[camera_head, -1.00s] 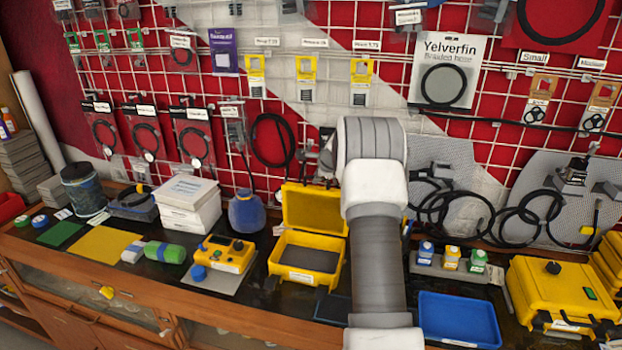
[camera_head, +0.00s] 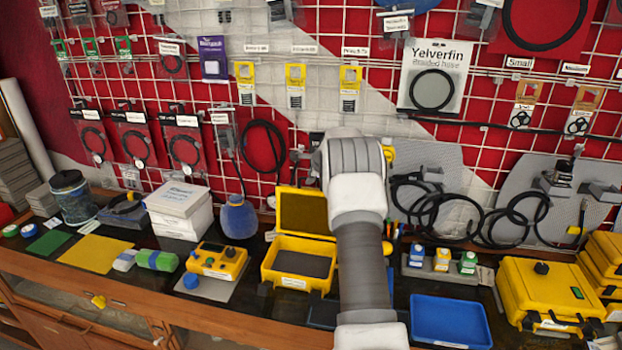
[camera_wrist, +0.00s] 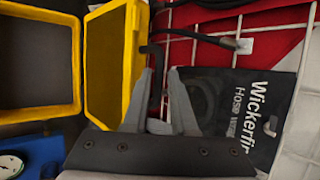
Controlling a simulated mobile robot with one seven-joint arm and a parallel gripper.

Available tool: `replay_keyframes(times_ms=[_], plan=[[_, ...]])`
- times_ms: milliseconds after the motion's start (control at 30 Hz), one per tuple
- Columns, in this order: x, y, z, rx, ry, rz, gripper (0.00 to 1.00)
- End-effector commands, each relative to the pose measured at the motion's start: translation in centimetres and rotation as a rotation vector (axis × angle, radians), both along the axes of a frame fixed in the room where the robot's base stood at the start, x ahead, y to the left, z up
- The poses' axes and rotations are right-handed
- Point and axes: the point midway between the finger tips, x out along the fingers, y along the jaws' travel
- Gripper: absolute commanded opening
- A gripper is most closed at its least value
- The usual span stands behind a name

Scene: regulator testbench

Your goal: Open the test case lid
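A small yellow case (camera_head: 265,272) sits on the counter in the middle of the head view. Its lid (camera_head: 302,232) stands raised at the back, and the dark inside shows. In the wrist view the case (camera_wrist: 76,60) is at the left and its lid (camera_wrist: 108,110) is beside it, close to the left finger. Whether a finger touches the lid, I cannot tell. In the head view my arm hides the gripper.
A larger yellow case (camera_head: 520,285) is shut at the right. A blue tray (camera_head: 450,320) and a rack of small bottles (camera_head: 440,271) lie between. A yellow device (camera_head: 217,262) is left of the open case. The hung wall grid (camera_head: 330,75) stands close behind.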

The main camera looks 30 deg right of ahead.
Motion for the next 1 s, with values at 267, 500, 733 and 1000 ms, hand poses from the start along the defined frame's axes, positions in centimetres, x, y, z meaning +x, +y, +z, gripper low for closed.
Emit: replay_keyframes(times_ms=[267,500,733,1000], plan=[[-0.1,0.1,-0.2,0.003,0.005,0.0,0.45],[-0.5,0.1,0.2,0.003,0.005,0.0,0.45],[-2.4,0.5,2.2,0.001,0.004,0.001,0.45],[-5.5,1.0,5.7,0.002,0.002,-0.001,0.45]])
